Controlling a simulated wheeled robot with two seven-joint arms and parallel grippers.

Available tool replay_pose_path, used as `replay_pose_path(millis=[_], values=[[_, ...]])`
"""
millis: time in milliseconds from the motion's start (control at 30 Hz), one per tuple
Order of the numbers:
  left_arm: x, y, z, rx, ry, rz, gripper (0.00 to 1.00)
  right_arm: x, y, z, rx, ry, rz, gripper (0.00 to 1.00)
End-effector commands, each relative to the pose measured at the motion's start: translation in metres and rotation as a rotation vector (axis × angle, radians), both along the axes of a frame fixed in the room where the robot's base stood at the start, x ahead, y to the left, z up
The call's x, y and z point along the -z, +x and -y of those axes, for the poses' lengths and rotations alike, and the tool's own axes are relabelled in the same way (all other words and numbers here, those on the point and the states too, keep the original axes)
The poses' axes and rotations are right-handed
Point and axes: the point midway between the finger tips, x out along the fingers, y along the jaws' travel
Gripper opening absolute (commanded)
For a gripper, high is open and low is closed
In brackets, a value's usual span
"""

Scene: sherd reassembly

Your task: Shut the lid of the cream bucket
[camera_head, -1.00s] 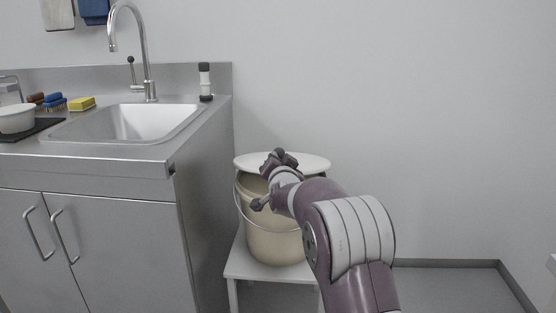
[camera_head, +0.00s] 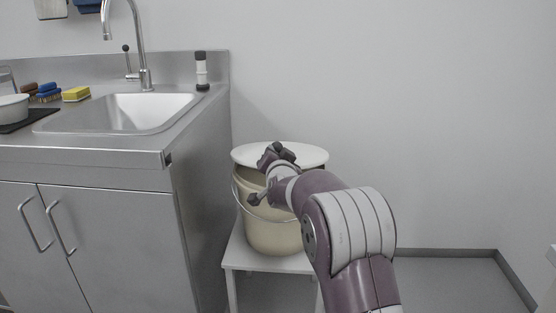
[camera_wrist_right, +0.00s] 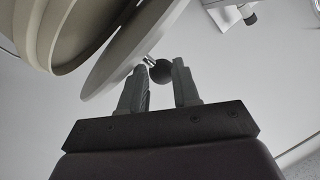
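The cream bucket (camera_head: 272,238) stands upright with its wire handle hanging at the front. Its pale round lid (camera_head: 312,156) sits over the top, with a dark gap under its front left edge, so it is ajar. In the right wrist view the lid (camera_wrist_right: 122,58) stands apart from the bucket rim (camera_wrist_right: 62,35). A dark round knob (camera_wrist_right: 160,71) on a short metal stem sits at the lid. My right gripper (camera_head: 276,153) is at the lid's front. My left gripper is out of view.
The bucket rests on a small white stool (camera_head: 240,258). A steel sink cabinet (camera_head: 110,240) stands close on the left, with a faucet, a yellow sponge (camera_head: 76,94) and brushes on top. A plain wall is behind; the floor at right is clear.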

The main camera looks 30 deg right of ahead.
Motion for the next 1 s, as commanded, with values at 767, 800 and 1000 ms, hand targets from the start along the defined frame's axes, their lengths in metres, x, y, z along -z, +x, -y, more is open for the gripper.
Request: replay_pose_path(millis=[767,800,1000], values=[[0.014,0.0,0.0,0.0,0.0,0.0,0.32,-0.018,-0.069,-0.026,0.001,-0.003,0.008,0.46],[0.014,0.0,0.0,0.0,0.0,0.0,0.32,-0.019,-0.073,-0.027,0.001,-0.003,0.01,0.46],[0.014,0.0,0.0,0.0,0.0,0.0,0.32,-0.023,-0.09,-0.034,0.0,-0.003,0.009,0.46]])
